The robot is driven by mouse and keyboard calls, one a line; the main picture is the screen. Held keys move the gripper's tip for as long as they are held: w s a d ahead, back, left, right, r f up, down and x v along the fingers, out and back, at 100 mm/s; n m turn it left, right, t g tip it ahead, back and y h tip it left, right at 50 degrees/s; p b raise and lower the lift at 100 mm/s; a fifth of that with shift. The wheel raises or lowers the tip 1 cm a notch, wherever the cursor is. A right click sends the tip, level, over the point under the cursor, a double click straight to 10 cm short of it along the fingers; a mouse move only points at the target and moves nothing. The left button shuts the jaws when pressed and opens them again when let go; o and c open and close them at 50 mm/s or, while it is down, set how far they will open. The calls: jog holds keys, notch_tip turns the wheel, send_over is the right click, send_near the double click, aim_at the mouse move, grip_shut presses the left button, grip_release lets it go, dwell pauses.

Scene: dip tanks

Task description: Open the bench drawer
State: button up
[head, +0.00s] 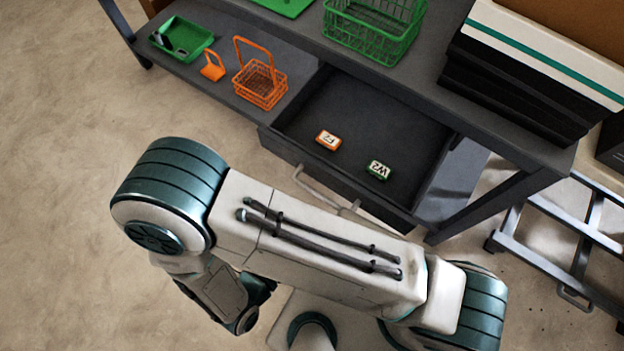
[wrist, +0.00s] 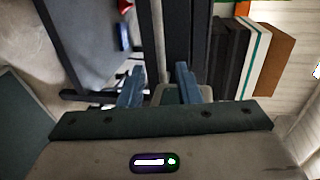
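The bench drawer (head: 350,110) is pulled out from under the grey bench top in the head view, and its inside shows. Its pale bar handle (head: 318,194) runs along the drawer front and is partly hidden behind my arm. In the wrist view my gripper (wrist: 159,76) has its two blue fingers spread apart. A pale bar (wrist: 158,40), seemingly the handle, appears in line with the gap between them. I cannot tell whether it lies between the fingers or beyond them. My gripper cannot be made out in the head view.
In the drawer lie an orange-edged tag (head: 328,140) and a green-edged tag (head: 378,170). An orange basket (head: 260,85), a green tray (head: 181,38) and a green basket (head: 370,30) stand on the bench. A metal frame (head: 560,245) is at right; floor at left is clear.

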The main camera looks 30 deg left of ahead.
jog(key=v, duration=0.3)
jog(key=shift+s+r, duration=0.1)
jog(key=shift+s, duration=0.2)
dwell(0.5)
